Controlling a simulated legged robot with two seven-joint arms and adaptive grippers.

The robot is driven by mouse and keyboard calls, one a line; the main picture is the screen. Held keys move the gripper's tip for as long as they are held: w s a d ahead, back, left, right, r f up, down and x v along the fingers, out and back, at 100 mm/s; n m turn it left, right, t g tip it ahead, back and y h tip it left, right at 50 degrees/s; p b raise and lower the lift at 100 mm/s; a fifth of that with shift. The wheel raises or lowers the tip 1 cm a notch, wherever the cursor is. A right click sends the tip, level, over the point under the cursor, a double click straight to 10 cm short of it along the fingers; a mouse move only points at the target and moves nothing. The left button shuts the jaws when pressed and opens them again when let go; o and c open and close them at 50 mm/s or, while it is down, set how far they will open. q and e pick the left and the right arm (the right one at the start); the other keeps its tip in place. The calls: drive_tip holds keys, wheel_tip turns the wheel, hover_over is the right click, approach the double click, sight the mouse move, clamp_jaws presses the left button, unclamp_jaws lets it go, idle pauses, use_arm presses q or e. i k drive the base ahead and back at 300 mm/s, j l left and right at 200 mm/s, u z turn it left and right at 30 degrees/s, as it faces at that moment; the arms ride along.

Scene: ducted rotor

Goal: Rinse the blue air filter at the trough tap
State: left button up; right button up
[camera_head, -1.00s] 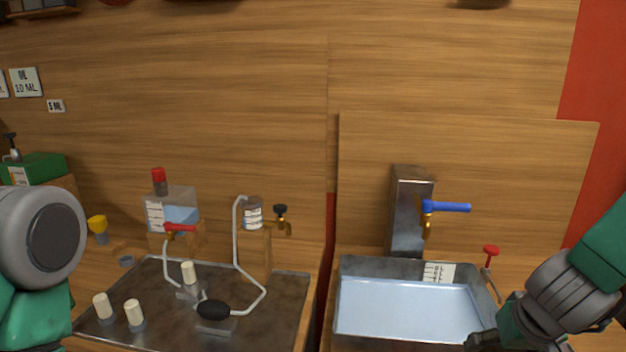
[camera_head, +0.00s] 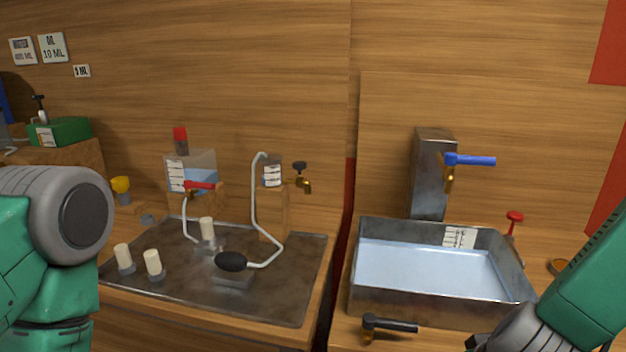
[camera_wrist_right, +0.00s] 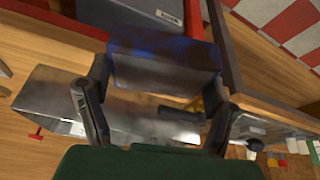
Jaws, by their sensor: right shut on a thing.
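The steel trough (camera_head: 440,310) stands at the right of the head view with pale blue water in it. Its tap (camera_head: 450,178) has a blue lever (camera_head: 470,160) and hangs over the back of the trough. In the right wrist view my right gripper (camera_wrist_right: 163,72) is shut on a dark block with a bluish sheen (camera_wrist_right: 165,50); I cannot tell for certain that it is the blue air filter. In the head view only my right forearm and wrist show at the lower right. My left arm shows at the left, its gripper out of frame.
A black-handled valve (camera_head: 388,325) juts at the trough's front. A red knob (camera_head: 514,217) stands at its right. To the left a steel tray (camera_head: 180,285) holds white cylinders, a tube and a black bulb (camera_head: 231,261). A green box (camera_head: 60,131) sits at the far left.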

sight(451, 159)
drive_tip(key=z, duration=0.8)
